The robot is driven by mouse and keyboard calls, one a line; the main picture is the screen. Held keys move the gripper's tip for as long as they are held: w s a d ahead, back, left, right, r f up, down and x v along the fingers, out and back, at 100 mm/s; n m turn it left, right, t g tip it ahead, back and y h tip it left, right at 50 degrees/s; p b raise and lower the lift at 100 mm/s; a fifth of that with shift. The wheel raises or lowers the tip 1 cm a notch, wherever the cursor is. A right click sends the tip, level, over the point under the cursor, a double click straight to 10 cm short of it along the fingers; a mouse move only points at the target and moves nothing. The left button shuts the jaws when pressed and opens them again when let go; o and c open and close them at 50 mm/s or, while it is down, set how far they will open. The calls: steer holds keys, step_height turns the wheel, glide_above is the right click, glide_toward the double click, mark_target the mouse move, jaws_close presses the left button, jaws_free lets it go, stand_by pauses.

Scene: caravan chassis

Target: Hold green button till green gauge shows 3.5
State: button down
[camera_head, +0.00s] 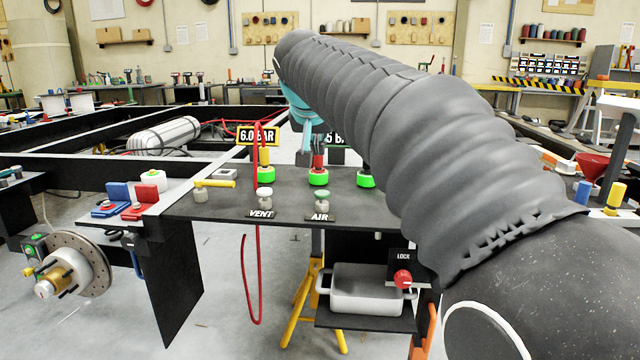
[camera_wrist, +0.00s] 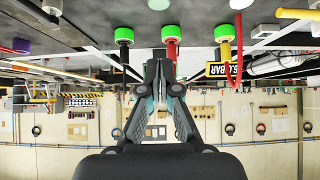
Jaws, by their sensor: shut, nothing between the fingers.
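The green-capped button (camera_head: 322,195) labelled AIR stands on the front of the dark panel, right of the white-capped VENT button (camera_head: 265,193). My gripper (camera_wrist: 167,60) is shut and empty. In the head view its teal part shows near the red connector, behind the AIR button and apart from it. Its exact height above the panel is unclear.
The red connector (camera_head: 319,170) and the yellow connector (camera_head: 265,165) stand in green collars behind the buttons. A yellow-handled valve (camera_head: 214,184) stands left of VENT. A red LOCK knob (camera_head: 403,279) is below. My arm covers the panel's right side.

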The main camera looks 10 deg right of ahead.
glide_above(321, 195)
step_height(321, 195, down, 7)
step_height(321, 195, down, 2)
steer(key=shift+w, duration=0.1)
steer(key=shift+f, duration=1.05)
steer(key=shift+b, duration=0.3)
